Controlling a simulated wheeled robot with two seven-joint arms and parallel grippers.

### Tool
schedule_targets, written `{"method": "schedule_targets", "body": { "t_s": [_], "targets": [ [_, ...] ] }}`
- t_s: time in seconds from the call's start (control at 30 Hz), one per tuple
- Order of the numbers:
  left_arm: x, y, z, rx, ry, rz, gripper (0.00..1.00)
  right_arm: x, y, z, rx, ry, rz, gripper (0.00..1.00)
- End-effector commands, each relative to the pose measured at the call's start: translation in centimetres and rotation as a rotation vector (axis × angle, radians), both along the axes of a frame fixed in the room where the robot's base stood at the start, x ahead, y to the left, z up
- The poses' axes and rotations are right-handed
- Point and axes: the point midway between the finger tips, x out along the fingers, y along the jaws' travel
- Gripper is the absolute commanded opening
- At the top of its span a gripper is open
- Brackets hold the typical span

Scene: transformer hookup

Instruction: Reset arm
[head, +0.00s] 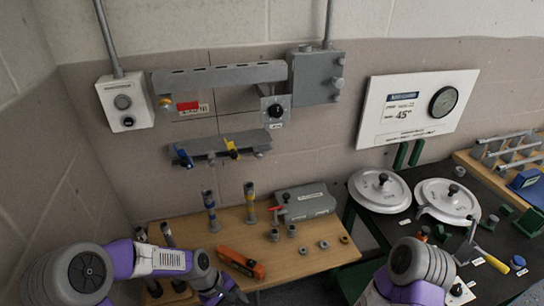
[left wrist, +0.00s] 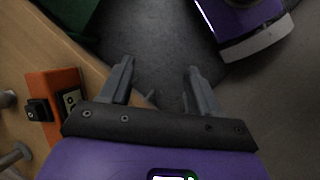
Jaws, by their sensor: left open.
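My left gripper (head: 234,297) is low over the front edge of the wooden table in the head view. In the left wrist view its two fingers (left wrist: 158,88) are spread apart with only dark floor between them, so it is open and empty. My right arm (head: 415,270) comes up from the bottom at the right of the middle; its gripper is not in the head view. An orange device (head: 240,262) lies on the table just beside my left gripper, and it also shows in the left wrist view (left wrist: 58,92).
The wooden table (head: 300,262) holds upright posts (head: 250,202), a grey box (head: 305,200) and small fittings. A dark table (head: 400,222) at the right carries two white round lids (head: 380,190). A wall rail (head: 222,146) and switch boxes (head: 126,102) are behind. Floor shows between the tables.

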Motion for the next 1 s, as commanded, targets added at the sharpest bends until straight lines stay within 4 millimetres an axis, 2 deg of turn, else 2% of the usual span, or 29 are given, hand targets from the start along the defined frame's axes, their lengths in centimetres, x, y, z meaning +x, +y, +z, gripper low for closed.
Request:
{"method": "schedule_targets", "body": {
  "t_s": [0.03, 0.2, 0.3, 0.4, 0.6, 1.0],
  "targets": [
    [-1.0, -0.5, -2.1, -0.011, -0.017, -0.039, 0.62, 0.0, 0.0, 0.0, 0.0, 0.0, 0.0, 0.62],
    [-4.7, -1.7, -8.9, -0.022, -0.145, -0.197, 0.62, 0.0, 0.0, 0.0, 0.0, -0.001, 0.0, 0.62],
    [-7.1, -1.9, -11.7, -0.006, -0.219, -0.292, 0.62, 0.0, 0.0, 0.0, 0.0, -0.001, 0.0, 0.62],
    [-9.2, -1.8, -13.6, 0.019, -0.276, -0.371, 0.62, 0.0, 0.0, 0.0, 0.0, -0.001, 0.0, 0.62],
    [-11.1, -1.4, -15.1, 0.052, -0.336, -0.457, 0.62, 0.0, 0.0, 0.0, 0.0, -0.001, 0.0, 0.62],
    [-11.1, -1.4, -15.1, 0.055, -0.341, -0.462, 0.62, 0.0, 0.0, 0.0, 0.0, -0.001, 0.0, 0.62]
  ]
}}
